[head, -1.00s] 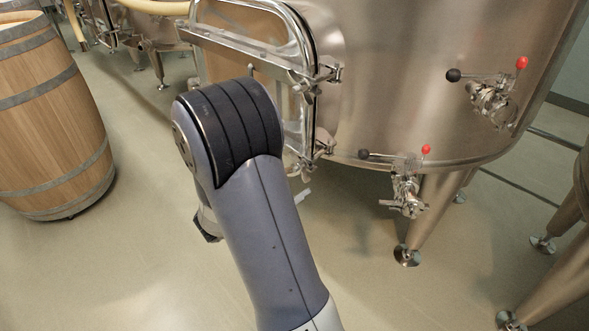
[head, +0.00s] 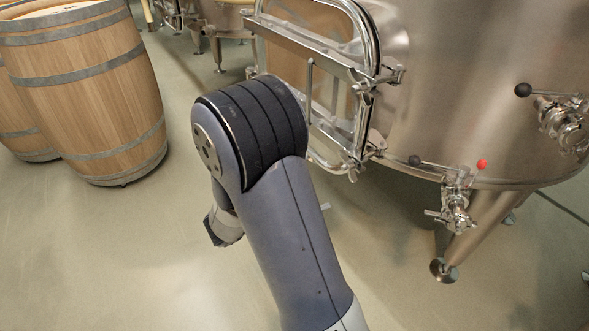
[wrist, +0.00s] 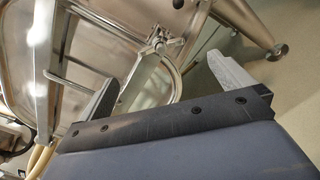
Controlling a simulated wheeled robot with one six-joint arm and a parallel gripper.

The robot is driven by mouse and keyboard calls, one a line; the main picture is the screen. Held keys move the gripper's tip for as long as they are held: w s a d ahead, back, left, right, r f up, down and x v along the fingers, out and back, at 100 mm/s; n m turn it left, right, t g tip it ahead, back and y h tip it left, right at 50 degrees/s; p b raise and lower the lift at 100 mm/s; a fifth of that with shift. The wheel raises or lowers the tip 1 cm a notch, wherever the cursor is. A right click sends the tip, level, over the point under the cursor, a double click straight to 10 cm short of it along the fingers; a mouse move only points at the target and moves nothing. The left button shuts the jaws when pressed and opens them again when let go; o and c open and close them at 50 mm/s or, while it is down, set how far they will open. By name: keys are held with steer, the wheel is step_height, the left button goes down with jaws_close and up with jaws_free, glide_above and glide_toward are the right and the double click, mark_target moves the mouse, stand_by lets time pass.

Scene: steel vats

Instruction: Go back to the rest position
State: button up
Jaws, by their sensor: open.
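My gripper (wrist: 160,88) shows in the wrist view with its two grey fingers wide apart and nothing between them. Beyond the fingers in that view are the vat's hatch frame and a steel leg. In the head view my arm rises in the middle and its bend hides most of the hand. The steel vat (head: 465,75) stands to the right of my arm, with its rectangular hatch door (head: 300,45) just behind the arm's bend. I cannot tell the exact gap between my arm and the hatch.
Wooden barrels (head: 95,90) stand at the left. A lower valve (head: 457,205) with a red-tipped handle and an upper valve (head: 562,120) stick out from the vat. A vat leg (head: 475,235) reaches the floor at the right. The floor (head: 110,255) at the lower left is clear.

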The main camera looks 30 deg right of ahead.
mark_target(346, 168)
steer(key=d, duration=0.7)
steer(key=d+b, duration=0.1)
steer(key=d, duration=0.2)
steer(key=shift+w+d, duration=0.25)
steer(key=shift+w, duration=0.15)
steer(key=shift+d+r, duration=0.1)
steer(key=shift+d, duration=0.15)
steer(key=shift+w+a+p, duration=0.1)
steer(key=shift+p, duration=0.25)
steer(key=shift+f+b, duration=0.2)
steer(key=shift+b, duration=0.2)
